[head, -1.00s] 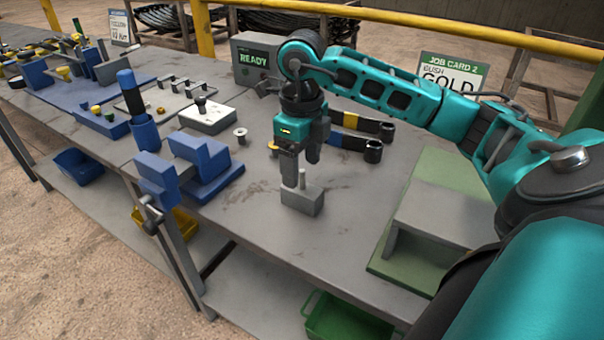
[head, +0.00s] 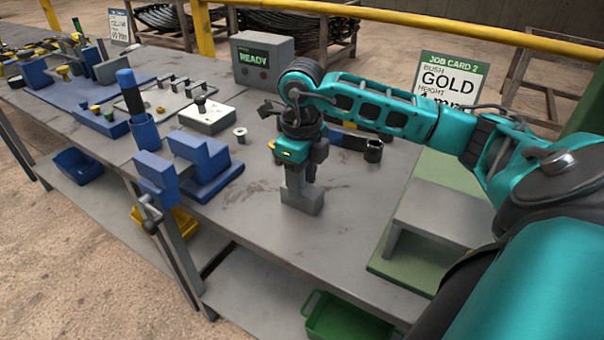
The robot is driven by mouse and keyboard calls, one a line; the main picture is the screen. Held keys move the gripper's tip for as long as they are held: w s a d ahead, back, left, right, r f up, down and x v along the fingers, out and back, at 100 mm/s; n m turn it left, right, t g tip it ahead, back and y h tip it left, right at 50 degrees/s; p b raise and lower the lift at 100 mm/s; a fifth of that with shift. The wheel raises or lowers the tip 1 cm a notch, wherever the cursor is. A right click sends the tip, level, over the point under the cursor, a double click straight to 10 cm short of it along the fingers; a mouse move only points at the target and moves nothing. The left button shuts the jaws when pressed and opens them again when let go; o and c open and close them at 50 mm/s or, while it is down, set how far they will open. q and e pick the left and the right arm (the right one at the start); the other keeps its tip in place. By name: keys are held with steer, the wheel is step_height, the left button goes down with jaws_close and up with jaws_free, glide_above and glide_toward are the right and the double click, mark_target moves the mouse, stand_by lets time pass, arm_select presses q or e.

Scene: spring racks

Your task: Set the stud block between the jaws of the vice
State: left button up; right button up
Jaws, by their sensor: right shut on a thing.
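The stud block (head: 300,203) is a small grey block on the bench top, right of the vice. My right gripper (head: 299,185) points straight down over it and is shut on it; the fingers hide the stud. The block looks to be resting on the bench, or very near it. The blue vice (head: 207,172) stands at the bench's front edge, left of the gripper. Its jaws are apart with a gap between them, and its handle (head: 151,212) hangs at the front. My left gripper is not in view.
A blue holder with a blue-handled tool (head: 145,130) stands behind the vice. A white box with a black knob (head: 206,117) and a small flanged part (head: 240,134) are nearby. A grey stand (head: 437,218) on a green mat is to the right.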

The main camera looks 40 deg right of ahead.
jaws_close()
steer(key=shift+r, duration=0.15)
